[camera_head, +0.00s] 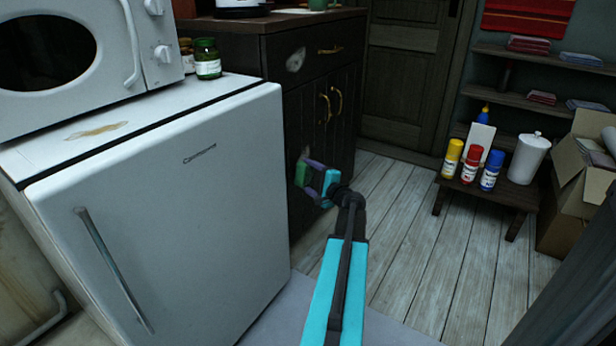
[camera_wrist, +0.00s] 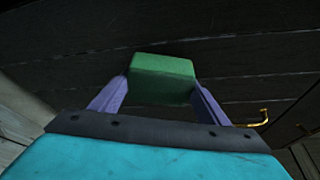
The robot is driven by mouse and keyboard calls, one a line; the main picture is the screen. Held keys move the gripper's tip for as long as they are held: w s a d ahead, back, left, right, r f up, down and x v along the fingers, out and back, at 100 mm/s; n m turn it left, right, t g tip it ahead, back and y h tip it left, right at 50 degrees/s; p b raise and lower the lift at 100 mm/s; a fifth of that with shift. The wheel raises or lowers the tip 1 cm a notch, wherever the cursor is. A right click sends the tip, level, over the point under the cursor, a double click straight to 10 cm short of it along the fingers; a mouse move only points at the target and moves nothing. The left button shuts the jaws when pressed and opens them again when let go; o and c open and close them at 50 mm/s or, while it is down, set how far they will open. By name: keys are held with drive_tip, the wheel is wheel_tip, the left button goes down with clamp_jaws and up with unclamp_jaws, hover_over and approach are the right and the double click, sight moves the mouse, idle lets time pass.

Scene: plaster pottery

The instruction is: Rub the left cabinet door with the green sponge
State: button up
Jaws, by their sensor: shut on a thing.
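My gripper (camera_head: 312,176) is shut on the green sponge (camera_head: 302,172), which also shows between the two purple fingers in the wrist view (camera_wrist: 162,78). The dark wooden cabinet has two doors with brass handles. The left cabinet door (camera_head: 303,122) is right in front of the sponge, and its dark planks fill much of the wrist view (camera_wrist: 60,65). The sponge is at or very near the door's surface; I cannot tell if it touches. A pale smudge (camera_head: 306,152) shows on the door just above the sponge. The right cabinet door (camera_head: 342,120) is beside it.
A white fridge (camera_head: 190,200) stands close on the left, with a microwave (camera_head: 70,60) and jars (camera_head: 207,60) on top. A low bench (camera_head: 490,187) with bottles stands at right. The wooden floor (camera_head: 420,240) between is clear. A brass handle (camera_wrist: 255,122) is right of my gripper.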

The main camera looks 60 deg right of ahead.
sight(312, 158)
drive_tip(key=shift+w, duration=0.95)
idle(0.6)
drive_tip(key=shift+d, duration=0.1)
drive_tip(key=shift+d, duration=1.7)
drive_tip(key=shift+w+d, duration=0.1)
drive_tip(key=shift+d, duration=1.7)
drive_tip(key=shift+d, duration=1.75)
drive_tip(key=shift+c, duration=0.4)
drive_tip(key=shift+r, duration=0.1)
